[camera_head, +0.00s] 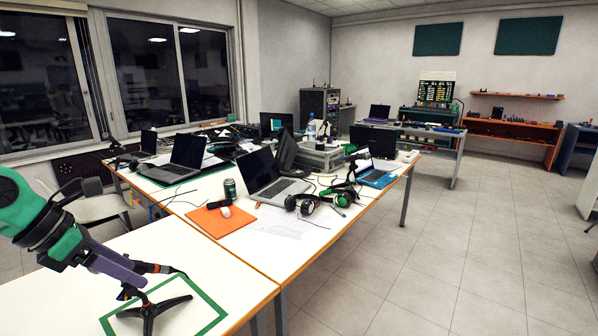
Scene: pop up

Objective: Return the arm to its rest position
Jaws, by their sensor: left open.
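My left arm comes in from the left edge, with green, black and purple links, and slopes down over the white table (60,300). My left gripper (160,284) is at its end, low over the near table, with its dark and orange fingers apart. A black three-legged stand (165,305) appears just below it, inside a green square outline (205,294) on the tabletop. Whether the gripper touches the stand cannot be told. Nothing is clearly seen held between the fingers. My right gripper is not in view.
Beyond lie an orange mat (215,226) with a white mouse, a green can (230,189), laptops (268,180) and headphones (305,204). A white chair (98,207) stands left of the table. The tiled floor (430,260) at right is clear.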

